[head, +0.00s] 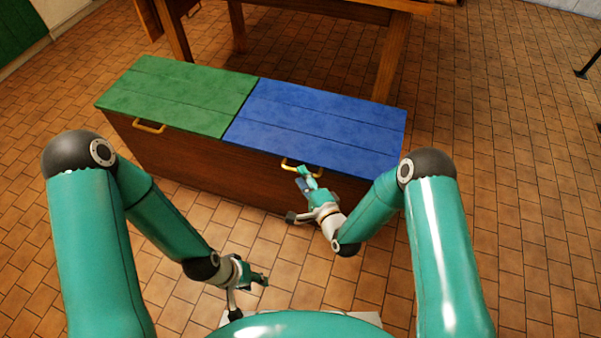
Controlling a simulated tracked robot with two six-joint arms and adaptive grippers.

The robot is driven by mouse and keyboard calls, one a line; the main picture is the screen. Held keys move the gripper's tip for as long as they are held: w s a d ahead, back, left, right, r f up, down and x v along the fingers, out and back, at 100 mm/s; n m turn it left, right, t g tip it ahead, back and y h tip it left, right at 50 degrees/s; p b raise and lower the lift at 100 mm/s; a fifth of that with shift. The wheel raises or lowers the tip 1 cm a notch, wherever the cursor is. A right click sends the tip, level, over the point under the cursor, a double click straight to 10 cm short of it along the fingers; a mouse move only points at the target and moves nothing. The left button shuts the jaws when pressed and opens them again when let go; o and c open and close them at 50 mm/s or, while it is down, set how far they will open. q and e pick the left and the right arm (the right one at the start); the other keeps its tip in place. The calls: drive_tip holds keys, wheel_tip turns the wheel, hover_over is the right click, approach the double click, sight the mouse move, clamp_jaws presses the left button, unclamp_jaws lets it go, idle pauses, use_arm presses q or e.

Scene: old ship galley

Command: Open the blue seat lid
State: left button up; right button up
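The blue seat lid (316,124) lies flat and closed on the right half of a dark wooden bench chest (195,160). A brass handle (290,163) sits at its front edge. My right gripper (304,178) is at this handle, its fingertips close to or on the bar. I cannot tell whether the fingers are closed around it. My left gripper (262,280) is low over the floor in front of the bench, away from both lids, with its fingers small and seen from the side.
A green seat lid (180,95) with its own brass handle (149,127) lies closed on the left half of the bench. A wooden table (393,55) stands behind the bench. The tiled floor (510,180) is clear to the right.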

drive_tip(key=shift+x, duration=1.55)
clamp_jaws()
